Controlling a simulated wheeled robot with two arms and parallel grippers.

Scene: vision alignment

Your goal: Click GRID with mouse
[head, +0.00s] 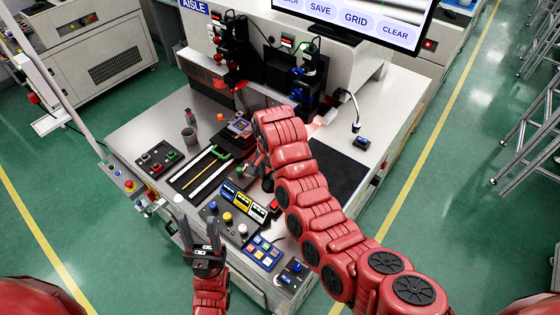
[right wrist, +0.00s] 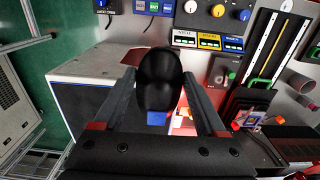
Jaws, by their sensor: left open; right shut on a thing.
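The monitor (head: 370,20) at the top of the head view shows the on-screen buttons SAVE, GRID (head: 356,19) and CLEAR; its upper part is cut off. I can make out no cursor. A rounded black object, apparently the mouse (right wrist: 158,75), is between the fingers of my right gripper (right wrist: 159,88), which is shut on it in the right wrist view. In the head view my right arm hides most of that gripper and the mouse. My left gripper (head: 198,232) is open and empty, in front of the workbench's near edge.
The workbench (head: 140,125) carries a dark mat (head: 340,172) right of my right arm. Button boxes, including a colored keypad (head: 262,252), crowd its near side. Dark optical stages (head: 235,50) rise at the back.

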